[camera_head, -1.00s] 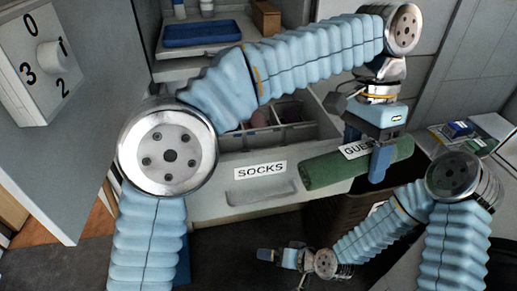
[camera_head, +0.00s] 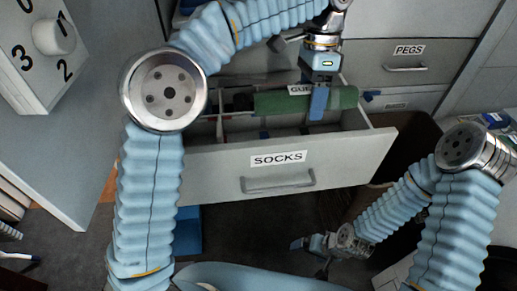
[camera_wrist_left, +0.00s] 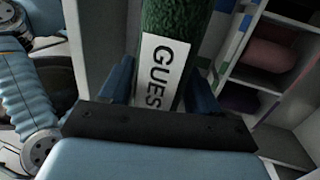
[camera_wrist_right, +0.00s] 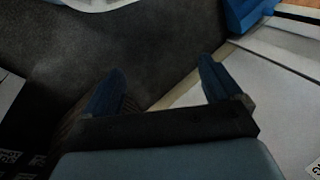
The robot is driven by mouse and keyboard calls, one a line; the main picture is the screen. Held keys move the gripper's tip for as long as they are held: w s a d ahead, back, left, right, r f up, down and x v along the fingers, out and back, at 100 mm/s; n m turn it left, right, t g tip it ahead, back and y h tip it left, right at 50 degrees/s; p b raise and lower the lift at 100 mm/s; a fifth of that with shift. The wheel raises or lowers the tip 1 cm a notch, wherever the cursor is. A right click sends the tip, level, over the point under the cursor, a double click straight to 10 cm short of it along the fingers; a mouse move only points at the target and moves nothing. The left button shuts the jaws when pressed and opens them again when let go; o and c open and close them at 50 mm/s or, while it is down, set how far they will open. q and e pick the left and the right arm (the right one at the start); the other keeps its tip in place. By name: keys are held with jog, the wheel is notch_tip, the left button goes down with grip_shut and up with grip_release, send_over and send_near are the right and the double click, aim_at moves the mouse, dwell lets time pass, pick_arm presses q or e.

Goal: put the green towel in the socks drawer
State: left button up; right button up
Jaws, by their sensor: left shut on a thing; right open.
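The green towel (camera_head: 275,103) is a rolled bundle with a white label reading "GUE…" in the head view. My left gripper (camera_head: 318,105) is shut on it and holds it over the open socks drawer (camera_head: 222,182), toward its right side. The towel also shows in the left wrist view (camera_wrist_left: 178,22) between the fingers, with its label facing the camera. I cannot tell whether the towel touches the drawer. The drawer has a "SOCKS" label, a handle and inner dividers. My right gripper (camera_head: 304,244) is open and empty, low in front of the drawer.
A closed drawer labelled "PEGS" (camera_head: 410,62) is at the back right. A dark basket (camera_head: 412,140) stands right of the socks drawer. A cabinet with a numbered dial (camera_head: 52,36) is at the left. In the left wrist view, drawer compartments hold rolled items (camera_wrist_left: 270,55).

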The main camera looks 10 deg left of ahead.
pick_arm(q)
jog(key=shift+w+a+f, duration=0.2)
jog(key=shift+a+f, duration=0.3)
jog(key=shift+f, duration=0.05)
jog(key=shift+w+a+f, duration=0.15)
jog(key=shift+a+f, duration=0.35)
notch_tip(320, 180, down, 8)
jog(key=shift+r, duration=0.1)
jog(key=shift+f, duration=0.5)
jog(key=shift+f, duration=0.1)
jog(key=shift+f, duration=0.5)
jog(key=o, duration=1.1)
